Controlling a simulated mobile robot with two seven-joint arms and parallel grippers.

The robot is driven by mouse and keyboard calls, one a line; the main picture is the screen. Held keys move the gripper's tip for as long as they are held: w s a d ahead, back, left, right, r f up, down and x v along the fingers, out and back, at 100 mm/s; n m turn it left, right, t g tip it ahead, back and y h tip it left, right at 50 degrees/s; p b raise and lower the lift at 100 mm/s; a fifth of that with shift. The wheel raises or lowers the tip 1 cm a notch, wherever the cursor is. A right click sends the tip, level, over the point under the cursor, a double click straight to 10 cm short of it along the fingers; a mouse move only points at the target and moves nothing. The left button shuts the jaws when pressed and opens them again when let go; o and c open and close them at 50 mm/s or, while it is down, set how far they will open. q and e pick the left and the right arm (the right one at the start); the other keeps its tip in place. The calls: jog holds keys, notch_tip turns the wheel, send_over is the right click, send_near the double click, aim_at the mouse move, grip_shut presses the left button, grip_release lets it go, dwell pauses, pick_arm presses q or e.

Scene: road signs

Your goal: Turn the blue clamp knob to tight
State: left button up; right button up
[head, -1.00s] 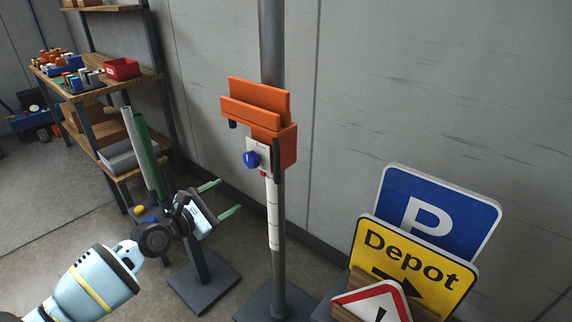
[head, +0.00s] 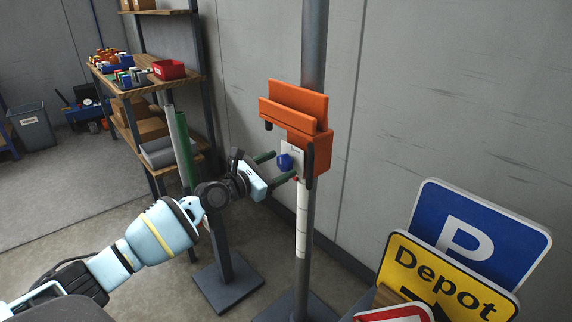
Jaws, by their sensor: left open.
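The blue clamp knob (head: 285,162) sits on a pale plate (head: 296,152) on the front of the orange clamp bracket (head: 318,150), which is fixed to a grey post (head: 313,50). My left gripper (head: 275,168) is open, with its two green fingers pointing right toward the knob. One finger is above and left of the knob, the other below it. I cannot tell whether the fingers touch it. The knob's pointer and the marks on the plate are too small to read. My right gripper is not in view.
A blue P sign (head: 475,225), a yellow Depot sign (head: 440,278) and a red-edged sign (head: 395,314) stand at the lower right. A wooden shelf unit (head: 150,82) with small parts stands at the left. A grey wall (head: 430,100) is close behind the post.

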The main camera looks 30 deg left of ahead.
pick_arm(q)
jog(key=shift+b+x, duration=0.3)
jog(key=shift+x, duration=1.15)
jog(key=c, duration=1)
